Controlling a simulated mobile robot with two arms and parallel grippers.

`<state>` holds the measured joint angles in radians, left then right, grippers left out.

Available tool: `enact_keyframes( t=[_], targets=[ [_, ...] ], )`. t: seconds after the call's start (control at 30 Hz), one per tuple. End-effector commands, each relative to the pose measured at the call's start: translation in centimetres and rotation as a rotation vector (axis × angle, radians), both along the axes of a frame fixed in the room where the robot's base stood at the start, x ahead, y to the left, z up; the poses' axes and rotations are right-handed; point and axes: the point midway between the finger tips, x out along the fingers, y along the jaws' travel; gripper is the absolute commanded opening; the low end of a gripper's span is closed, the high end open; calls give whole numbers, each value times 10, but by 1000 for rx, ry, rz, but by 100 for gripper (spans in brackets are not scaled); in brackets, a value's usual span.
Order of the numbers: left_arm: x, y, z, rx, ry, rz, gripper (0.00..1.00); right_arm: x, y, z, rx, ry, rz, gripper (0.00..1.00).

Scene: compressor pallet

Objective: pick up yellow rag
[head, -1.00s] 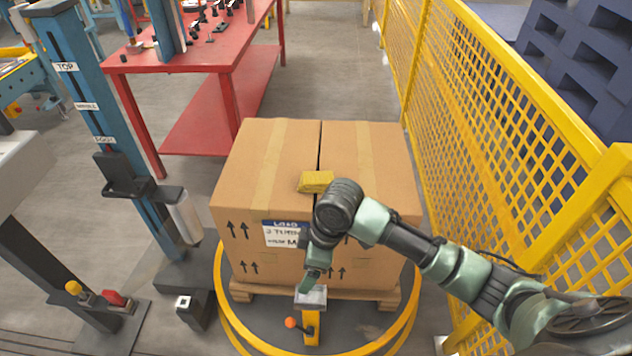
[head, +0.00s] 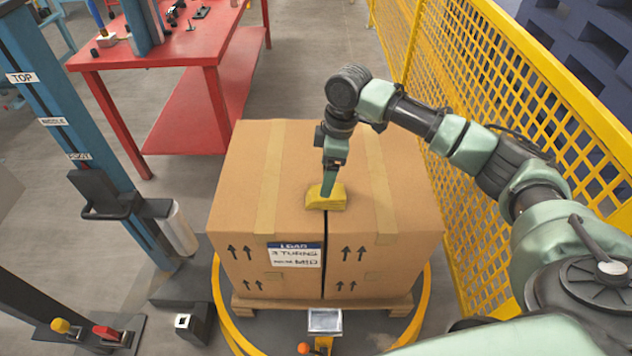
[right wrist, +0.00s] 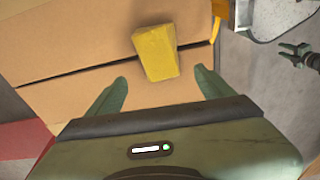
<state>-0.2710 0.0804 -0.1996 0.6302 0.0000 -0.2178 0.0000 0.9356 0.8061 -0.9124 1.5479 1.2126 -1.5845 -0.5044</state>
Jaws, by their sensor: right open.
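The yellow rag (head: 326,197) lies on top of the cardboard boxes, across the seam near their front edge. In the right wrist view the rag (right wrist: 156,52) is a yellow block-like shape just beyond my fingertips. My right gripper (head: 329,186) is above the rag in the head view, pointing down. In the right wrist view my right gripper (right wrist: 160,80) has its two green fingers spread, with the rag ahead of the gap between them. It is open and empty. Whether a fingertip touches the rag cannot be told. My left gripper does not show.
The cardboard boxes (head: 250,185) stand on a pallet inside a yellow ring (head: 222,300). Yellow mesh fencing (head: 500,110) runs along the right. A blue column (head: 95,130) stands left, and a red table (head: 185,55) at the back left.

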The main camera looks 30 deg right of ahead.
Motion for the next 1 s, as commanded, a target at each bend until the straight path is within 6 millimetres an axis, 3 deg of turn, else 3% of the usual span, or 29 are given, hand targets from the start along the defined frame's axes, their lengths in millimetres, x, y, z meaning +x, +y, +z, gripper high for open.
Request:
enact_keyframes(
  t=[0.3, 0.4, 0.6, 0.8, 0.9, 1.0],
  targets=[
    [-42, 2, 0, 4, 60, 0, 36, 0, 1, -31, -2, 3, -2, 82],
    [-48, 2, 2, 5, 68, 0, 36, -1, -1, -45, -2, 5, -2, 82],
    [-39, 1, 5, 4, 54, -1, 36, 0, 0, -73, 0, 1, -1, 82],
    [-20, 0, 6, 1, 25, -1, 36, 0, 0, -78, -1, 0, 0, 82],
    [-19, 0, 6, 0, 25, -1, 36, 0, 0, -78, -1, 0, 0, 82],
    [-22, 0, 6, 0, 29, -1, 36, 0, 0, -78, -1, 0, 0, 54]
  ],
)
